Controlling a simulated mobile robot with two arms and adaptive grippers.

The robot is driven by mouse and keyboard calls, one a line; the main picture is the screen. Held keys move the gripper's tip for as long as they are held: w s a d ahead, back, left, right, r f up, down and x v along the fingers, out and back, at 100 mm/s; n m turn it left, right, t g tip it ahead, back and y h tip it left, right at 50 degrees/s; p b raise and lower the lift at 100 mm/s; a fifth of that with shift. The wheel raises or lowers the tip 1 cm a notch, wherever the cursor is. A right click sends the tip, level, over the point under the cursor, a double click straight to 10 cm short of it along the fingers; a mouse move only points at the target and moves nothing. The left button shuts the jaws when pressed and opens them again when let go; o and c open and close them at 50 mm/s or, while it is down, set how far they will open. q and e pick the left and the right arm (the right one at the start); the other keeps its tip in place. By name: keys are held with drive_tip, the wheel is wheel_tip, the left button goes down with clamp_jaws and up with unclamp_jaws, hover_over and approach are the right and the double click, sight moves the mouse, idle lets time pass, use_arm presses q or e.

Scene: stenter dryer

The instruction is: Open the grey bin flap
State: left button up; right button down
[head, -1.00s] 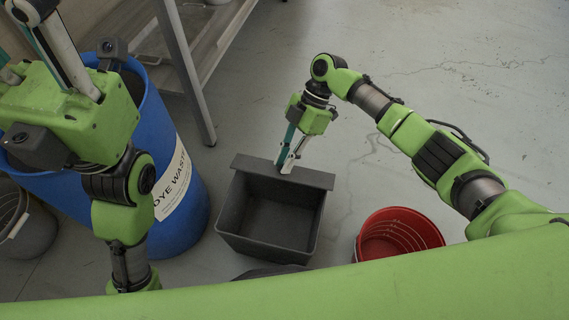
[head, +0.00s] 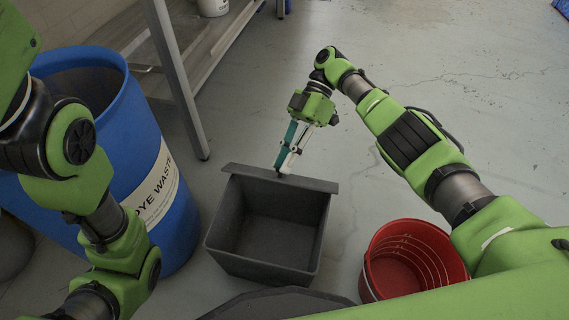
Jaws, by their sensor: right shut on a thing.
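The grey bin (head: 266,262) stands on the floor near the middle of the head view, and its empty inside shows. Its grey flap (head: 312,184) shows as a narrow strip along the bin's far rim, wider than the bin. Most of the flap's face is not seen, so its exact tilt is hard to tell. My right gripper (head: 284,170) points down at the flap's far edge, near its middle, and is shut on it. My left arm comes in at the left, but its gripper is out of the picture.
A blue dye waste drum (head: 185,222) stands left of the bin, close to my left arm. A red bucket (head: 378,255) stands at the right, below my right arm. A metal rack (head: 180,75) has a leg behind the bin. The floor behind my right arm is clear.

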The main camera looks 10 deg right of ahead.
drive_tip(key=shift+d, duration=0.1)
idle(0.4)
drive_tip(key=c, duration=2)
unclamp_jaws()
drive_tip(key=shift+o, duration=0.2)
drive_tip(key=shift+r, duration=0.1)
drive_tip(key=shift+w+r, duration=0.1)
drive_tip(key=shift+r, duration=0.5)
wheel_tip(320, 180, up, 9)
drive_tip(key=shift+f, duration=0.2)
